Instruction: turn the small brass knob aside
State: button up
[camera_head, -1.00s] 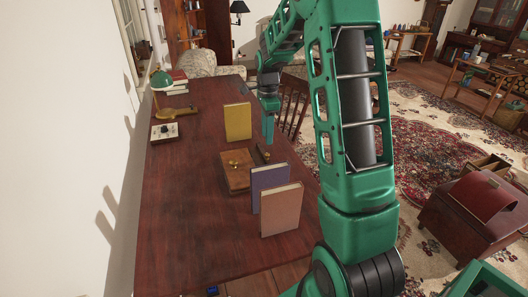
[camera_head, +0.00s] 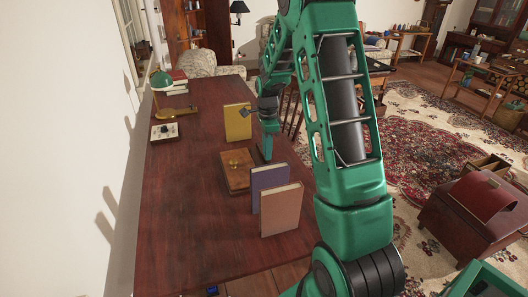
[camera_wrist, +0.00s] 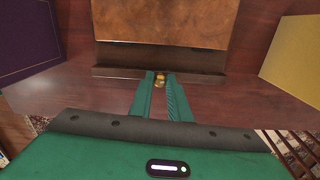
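A brown wooden box (camera_head: 236,180) lies on the desk, with a brass fitting (camera_head: 233,163) on its top. In the wrist view its broad copper-brown face (camera_wrist: 165,22) fills the top, with a dark strip below. A small brass knob (camera_wrist: 159,82) shows at that strip, between my fingertips. My gripper (camera_head: 266,157) points down at the box's right side; it also shows in the wrist view (camera_wrist: 160,76). Its fingers stand a little apart, one on each side of the knob. I cannot tell whether they touch it.
A yellow book (camera_head: 238,122) stands behind the box. A purple book (camera_head: 268,184) and a pinkish-brown book (camera_head: 281,208) stand in front. A green lamp (camera_head: 162,82) and a small white-faced box (camera_head: 165,132) are at the left. The desk (camera_head: 185,215) is bare at left and front.

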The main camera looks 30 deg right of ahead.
jog(key=shift+a, duration=0.1)
grip_shut()
jog(key=shift+w, duration=0.1)
jog(key=n, duration=0.2)
jog(key=shift+n, duration=0.4)
jog(key=n, duration=0.5)
jog(key=shift+d, duration=0.2)
jog(key=n, duration=0.4)
jog(key=shift+n, duration=1.9)
jog(key=shift+a, duration=0.1)
